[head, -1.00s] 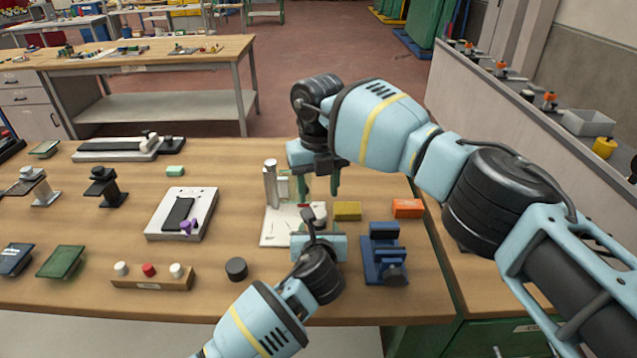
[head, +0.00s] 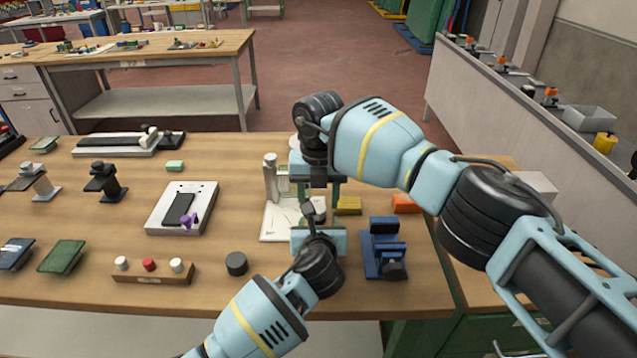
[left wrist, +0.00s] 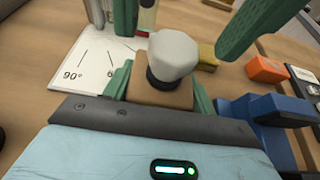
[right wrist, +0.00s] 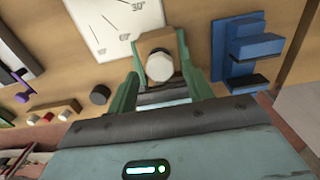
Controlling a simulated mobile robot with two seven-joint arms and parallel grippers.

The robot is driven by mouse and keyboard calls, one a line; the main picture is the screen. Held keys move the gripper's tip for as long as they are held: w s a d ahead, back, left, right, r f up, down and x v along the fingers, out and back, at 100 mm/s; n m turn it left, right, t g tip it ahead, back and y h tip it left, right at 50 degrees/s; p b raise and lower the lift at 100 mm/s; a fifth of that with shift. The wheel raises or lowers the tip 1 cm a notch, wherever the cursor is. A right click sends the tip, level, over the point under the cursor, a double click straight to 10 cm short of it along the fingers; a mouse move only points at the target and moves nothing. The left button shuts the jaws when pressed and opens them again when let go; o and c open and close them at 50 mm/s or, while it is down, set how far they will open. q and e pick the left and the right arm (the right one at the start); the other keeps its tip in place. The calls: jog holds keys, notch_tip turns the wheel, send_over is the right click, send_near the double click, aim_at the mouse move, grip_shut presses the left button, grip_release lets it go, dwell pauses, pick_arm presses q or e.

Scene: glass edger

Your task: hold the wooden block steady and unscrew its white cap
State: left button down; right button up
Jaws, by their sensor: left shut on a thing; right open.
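The wooden block (left wrist: 160,93) stands between the green fingers of my left gripper (left wrist: 160,88), which is shut on it. The white cap (left wrist: 173,52), with a dark ring below it, sits on top of the block. In the right wrist view the cap (right wrist: 160,66) appears between the fingers of my right gripper (right wrist: 160,60), with part of the block (right wrist: 156,40) behind it. My right gripper is open above the cap, one finger on each side, with gaps visible. In the head view the grippers largely hide the block.
A white angle-marked sheet (left wrist: 88,62) lies beside the block. A yellow block (head: 348,205), an orange block (head: 405,203) and a blue stand (head: 384,250) are to the right. A dark round knob (head: 236,264) and a wooden strip with caps (head: 152,273) are to the left.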

jog(key=shift+f, duration=1.35)
jog(key=c, duration=1)
jog(key=n, duration=0.6)
jog(key=shift+r, duration=0.35)
jog(key=shift+r, duration=0.7)
jog(key=shift+r, duration=0.15)
